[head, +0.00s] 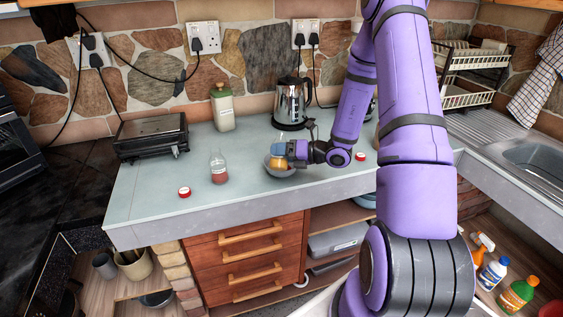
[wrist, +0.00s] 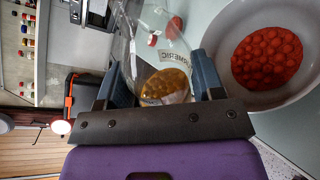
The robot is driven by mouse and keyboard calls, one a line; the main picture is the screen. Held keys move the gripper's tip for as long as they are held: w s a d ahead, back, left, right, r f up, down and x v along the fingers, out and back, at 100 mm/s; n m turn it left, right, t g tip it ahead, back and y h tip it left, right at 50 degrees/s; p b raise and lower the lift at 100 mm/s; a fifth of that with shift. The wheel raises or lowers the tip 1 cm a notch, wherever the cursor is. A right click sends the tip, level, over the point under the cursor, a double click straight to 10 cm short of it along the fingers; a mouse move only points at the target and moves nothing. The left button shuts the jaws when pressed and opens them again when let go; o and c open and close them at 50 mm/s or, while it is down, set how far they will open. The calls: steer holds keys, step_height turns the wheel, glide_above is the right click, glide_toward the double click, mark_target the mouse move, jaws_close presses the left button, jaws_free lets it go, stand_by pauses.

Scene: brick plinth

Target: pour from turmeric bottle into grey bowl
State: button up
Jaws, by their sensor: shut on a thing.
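My gripper (head: 286,150) is shut on the turmeric bottle, a clear bottle with a pale label reading TURMERIC and yellow contents, which the wrist view shows between the fingers (wrist: 165,86). In the head view the turmeric bottle (head: 300,149) is partly hidden by the gripper, and its tilt is hard to tell. The grey bowl (head: 272,169) stands on the counter, just below and beside the gripper. In the wrist view the grey bowl (wrist: 217,48) is at the right and holds a pile of red-orange round pieces (wrist: 266,58). The yellow contents are inside the bottle.
Another clear bottle (head: 218,170) with reddish contents stands left of the bowl, with a red cap (head: 184,192) near it. A second red cap (head: 360,156) lies to the right. A kettle (head: 291,104), a lidded jar (head: 222,108) and a toaster (head: 151,137) stand behind.

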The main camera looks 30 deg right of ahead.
steer(key=shift+s+a+f+m+g, duration=0.15)
steer(key=shift+f+m+g, duration=0.15)
steer(key=shift+m, duration=0.7)
stand_by(2.4)
steer(key=shift+m+g+y+p, duration=0.3)
steer(key=shift+m+y+p, duration=0.1)
steer(key=shift+m+p, duration=0.3)
stand_by(1.8)
steer(key=shift+s+a+f+m+g, duration=0.2)
steer(key=shift+m+g, duration=0.1)
steer(key=shift+m, duration=0.2)
stand_by(1.6)
